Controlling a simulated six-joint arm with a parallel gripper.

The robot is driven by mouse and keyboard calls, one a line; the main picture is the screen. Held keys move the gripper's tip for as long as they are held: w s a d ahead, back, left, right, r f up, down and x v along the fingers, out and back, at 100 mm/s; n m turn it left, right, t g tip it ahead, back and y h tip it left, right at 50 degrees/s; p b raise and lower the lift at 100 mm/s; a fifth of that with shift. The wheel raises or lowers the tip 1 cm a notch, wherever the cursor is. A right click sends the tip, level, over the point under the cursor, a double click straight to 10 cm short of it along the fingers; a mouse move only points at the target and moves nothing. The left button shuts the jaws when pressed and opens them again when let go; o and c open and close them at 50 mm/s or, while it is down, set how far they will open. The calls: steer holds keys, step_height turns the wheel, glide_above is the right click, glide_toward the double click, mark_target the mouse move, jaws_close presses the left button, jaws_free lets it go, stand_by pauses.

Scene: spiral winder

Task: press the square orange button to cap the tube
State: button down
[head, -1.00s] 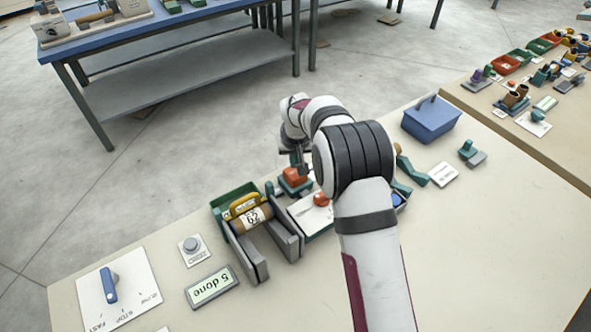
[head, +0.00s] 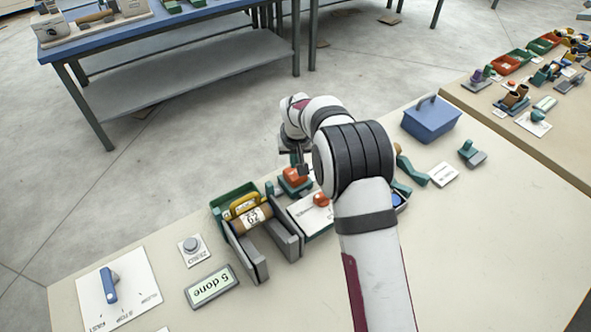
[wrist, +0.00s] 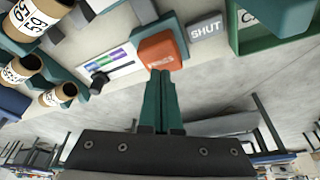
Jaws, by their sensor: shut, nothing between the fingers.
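The square orange button (head: 293,174) sits on a teal base beyond the grey cradle in the head view. In the wrist view the orange button (wrist: 163,51) carries white lettering, next to a grey SHUT block (wrist: 205,32). My gripper (wrist: 160,73) is shut and empty, its two teal fingers together. Its tips overlap the near edge of the button; I cannot tell whether they touch it. In the head view my gripper (head: 303,168) is at the button, partly hidden by my arm. A brown tube with a white label (head: 254,217) lies between the cradle's grey walls.
A smaller orange-red knob (head: 320,198) stands on a white plate right of the cradle. A display reading "5 done" (head: 212,287), a grey round button (head: 190,245) and a blue-handled dial (head: 109,285) are at left. A blue box (head: 432,119) stands at back right.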

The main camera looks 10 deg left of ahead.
mark_target(295, 172)
steer(key=shift+f, duration=0.35)
stand_by(0.3)
steer(key=shift+f, duration=1.45)
step_height(295, 172, up, 8)
steer(key=shift+r, duration=0.1)
stand_by(0.3)
